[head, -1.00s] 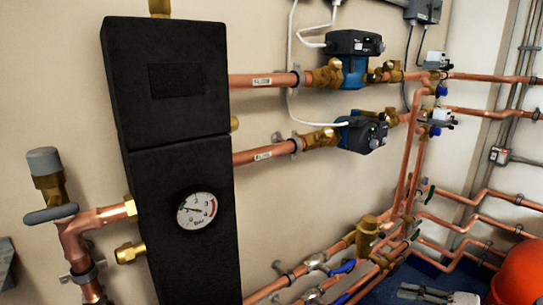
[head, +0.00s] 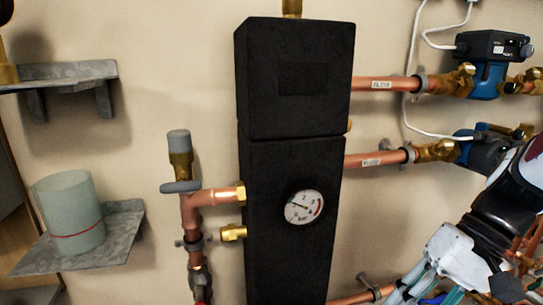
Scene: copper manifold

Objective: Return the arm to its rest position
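My arm enters the head view from the right edge and slants down to the left in front of the copper pipes. My gripper (head: 408,292) is at its lower end, near the bottom edge, to the right of the black manifold block (head: 293,180). Its fingertips are at or below the picture's edge, so I cannot tell whether it is open or shut, or whether it holds anything.
The black block carries a round pressure gauge (head: 304,207). A brass valve with a grey cap (head: 179,142) stands to its left. Blue pumps (head: 486,78) sit on the pipes at right. A grey-green cylinder (head: 74,212) stands on a lower-left wall shelf (head: 126,222).

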